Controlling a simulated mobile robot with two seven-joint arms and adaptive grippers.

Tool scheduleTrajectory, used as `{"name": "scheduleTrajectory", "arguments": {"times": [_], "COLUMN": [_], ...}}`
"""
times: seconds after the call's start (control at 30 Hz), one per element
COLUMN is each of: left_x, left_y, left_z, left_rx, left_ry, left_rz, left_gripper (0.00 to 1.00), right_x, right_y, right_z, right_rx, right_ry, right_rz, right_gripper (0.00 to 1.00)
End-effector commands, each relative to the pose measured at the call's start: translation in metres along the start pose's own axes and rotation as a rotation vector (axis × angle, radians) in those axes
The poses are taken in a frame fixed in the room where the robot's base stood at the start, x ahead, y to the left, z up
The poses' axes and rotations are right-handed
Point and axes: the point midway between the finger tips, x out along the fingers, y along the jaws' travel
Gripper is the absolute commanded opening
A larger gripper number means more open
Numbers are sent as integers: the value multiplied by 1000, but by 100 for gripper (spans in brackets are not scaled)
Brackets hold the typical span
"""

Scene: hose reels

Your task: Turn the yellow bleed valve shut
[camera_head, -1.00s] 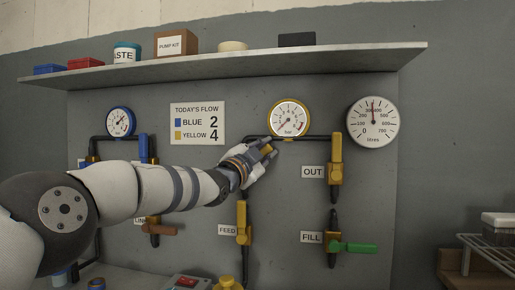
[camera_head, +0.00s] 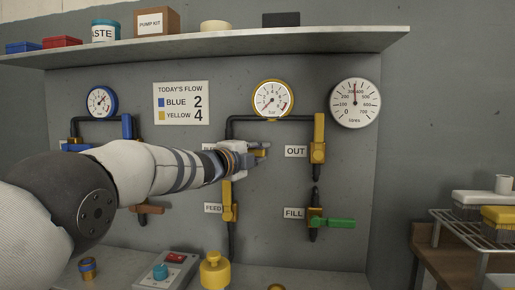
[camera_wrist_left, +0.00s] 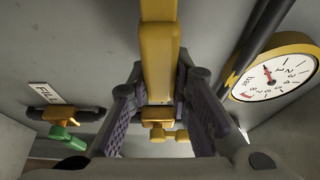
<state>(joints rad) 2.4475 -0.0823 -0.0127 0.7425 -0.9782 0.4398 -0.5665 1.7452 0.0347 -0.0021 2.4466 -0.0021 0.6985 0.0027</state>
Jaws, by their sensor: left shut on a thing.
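My left gripper is shut on this handle. In the left wrist view the yellow handle (camera_wrist_left: 157,60) runs between the two fingers (camera_wrist_left: 160,110), which flank it on both sides. The valve's body and most of its label are hidden behind my gripper and arm in the head view. My right gripper is not in view.
The yellow gauge (camera_head: 272,100) hangs above right of the gripper. The OUT valve (camera_head: 318,140) stands to the right, handle upright; the FEED valve (camera_head: 229,201) sits just below. The green FILL handle (camera_head: 335,223) points right. A shelf (camera_head: 220,42) overhangs the panel.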

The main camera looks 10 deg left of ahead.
Motion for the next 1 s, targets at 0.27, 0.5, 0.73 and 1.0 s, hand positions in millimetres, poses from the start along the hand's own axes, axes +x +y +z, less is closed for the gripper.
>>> {"name": "scheduleTrajectory", "arguments": {"times": [0.27, 0.5, 0.73, 1.0], "left_x": [0, 0, 0, 0], "left_y": [4, 5, 5, 4], "left_z": [1, 1, 1, 1], "left_rx": [30, 32, 32, 30], "left_ry": [-2, -2, -2, -1], "left_rz": [15, 16, 16, 14], "left_gripper": [0, 0, 40, 40], "right_x": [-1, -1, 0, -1], "right_y": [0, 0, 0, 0], "right_z": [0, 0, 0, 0], "right_rx": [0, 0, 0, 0], "right_ry": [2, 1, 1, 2], "right_rz": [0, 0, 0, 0], "right_gripper": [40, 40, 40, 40]}}
